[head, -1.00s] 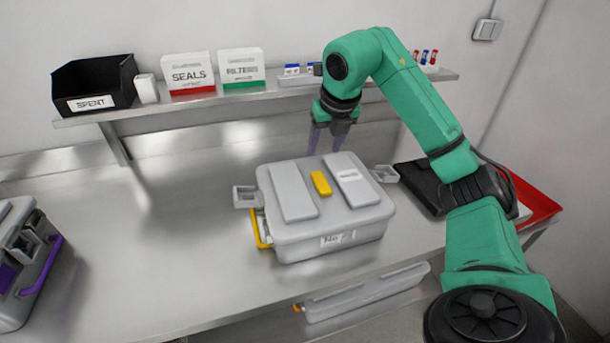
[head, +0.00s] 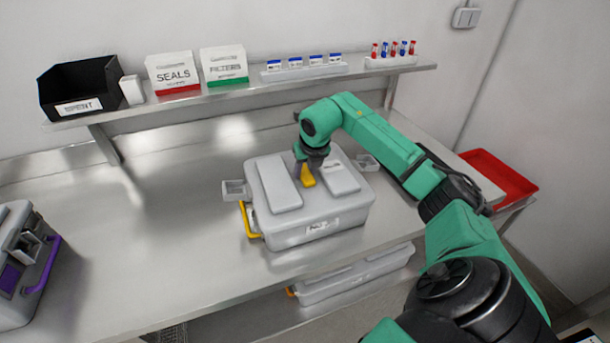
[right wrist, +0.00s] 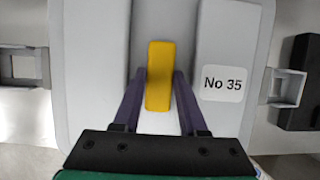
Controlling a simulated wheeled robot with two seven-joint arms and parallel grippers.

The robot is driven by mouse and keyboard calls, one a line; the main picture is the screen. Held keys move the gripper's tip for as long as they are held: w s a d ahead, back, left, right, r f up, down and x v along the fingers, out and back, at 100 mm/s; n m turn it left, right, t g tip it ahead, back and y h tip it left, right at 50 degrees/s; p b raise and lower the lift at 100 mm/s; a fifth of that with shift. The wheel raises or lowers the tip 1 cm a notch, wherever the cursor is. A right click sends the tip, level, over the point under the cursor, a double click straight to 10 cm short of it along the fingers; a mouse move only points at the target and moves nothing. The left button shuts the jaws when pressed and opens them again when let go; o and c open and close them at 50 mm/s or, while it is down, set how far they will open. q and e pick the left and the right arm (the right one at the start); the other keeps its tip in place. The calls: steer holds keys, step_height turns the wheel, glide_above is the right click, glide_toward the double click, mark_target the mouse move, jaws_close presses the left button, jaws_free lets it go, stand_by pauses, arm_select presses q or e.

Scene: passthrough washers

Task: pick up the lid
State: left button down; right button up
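The grey lid (head: 277,187) lies on a grey container (head: 318,226) on the steel bench. It has two raised panels and a yellow grip block (head: 308,181) between them. In the right wrist view, the lid (right wrist: 95,60) carries a "No 35" label beside the yellow block (right wrist: 160,75). My right gripper (head: 304,178) is down at the lid, pointing downward. In the wrist view its two dark fingers (right wrist: 159,72) stand on either side of the yellow block, appearing open with narrow gaps. Contact cannot be made out. My left gripper is out of view.
Grey side latches (head: 236,190) stick out from the container, with a yellow handle (head: 249,220) at its left. A purple-handled case (head: 25,262) stands at far left. A shelf (head: 240,92) holds boxes and vials. A red tray (head: 497,176) is at right.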

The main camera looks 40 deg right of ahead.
jaws_close()
steer(key=shift+w+r, duration=0.1)
steer(key=shift+r, duration=0.05)
stand_by(1.0)
